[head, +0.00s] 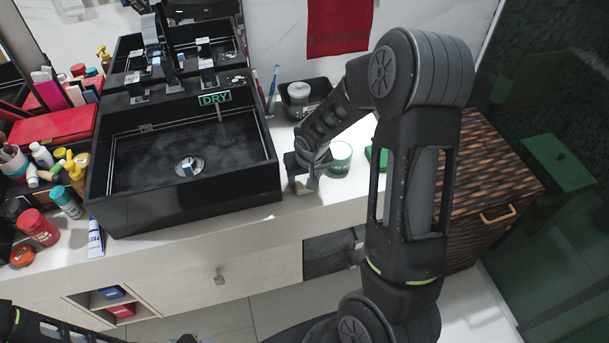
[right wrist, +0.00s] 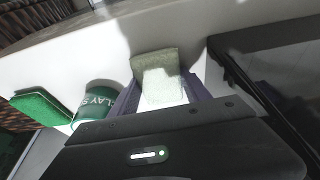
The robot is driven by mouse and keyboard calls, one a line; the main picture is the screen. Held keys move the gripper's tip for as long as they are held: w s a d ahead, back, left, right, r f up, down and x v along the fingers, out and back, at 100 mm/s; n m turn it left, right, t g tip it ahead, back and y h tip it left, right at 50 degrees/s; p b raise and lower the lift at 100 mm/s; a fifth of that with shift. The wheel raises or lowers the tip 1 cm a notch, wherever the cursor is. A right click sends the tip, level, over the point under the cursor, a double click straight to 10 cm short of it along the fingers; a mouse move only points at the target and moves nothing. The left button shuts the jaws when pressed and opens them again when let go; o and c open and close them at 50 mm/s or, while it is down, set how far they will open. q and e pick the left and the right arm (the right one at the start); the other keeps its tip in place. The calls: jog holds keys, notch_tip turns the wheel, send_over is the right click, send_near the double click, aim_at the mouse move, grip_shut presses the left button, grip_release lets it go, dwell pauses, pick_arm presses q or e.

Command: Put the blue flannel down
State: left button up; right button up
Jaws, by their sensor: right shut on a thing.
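My right gripper (head: 305,184) is over the white counter, just right of the black sink. It is shut on a pale grey-green block (right wrist: 158,77), like a sponge or folded cloth, which shows between its fingers in the right wrist view. The held thing does not look blue. Whether it touches the counter is hard to tell. A small blue item (head: 111,292), perhaps a folded cloth, lies in the open shelf under the counter at lower left. Part of my left arm shows at the bottom left, but its gripper is out of view.
A green-and-white lettered cup (head: 340,158) stands right beside the right gripper. A green item (head: 376,158) lies beyond it, partly behind my arm. The black sink (head: 190,215) is to the left. Bottles and a toothpaste tube (head: 95,238) crowd the left counter. The front counter strip (head: 250,228) is clear.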

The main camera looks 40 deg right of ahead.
jog(key=shift+s+a+f+b, duration=0.1)
jog(key=shift+s+f+b, duration=0.15)
jog(key=shift+f+b, duration=0.3)
jog(key=o, duration=1.2)
jog(key=shift+s, duration=0.15)
jog(key=shift+o, duration=0.6)
jog(key=shift+r, duration=0.1)
jog(key=shift+r+p, duration=0.55)
jog(key=shift+p, duration=0.45)
jog(key=shift+r+b, duration=0.35)
jog(key=shift+r, duration=0.05)
jog(key=v, duration=1.1)
jog(key=shift+w, duration=0.2)
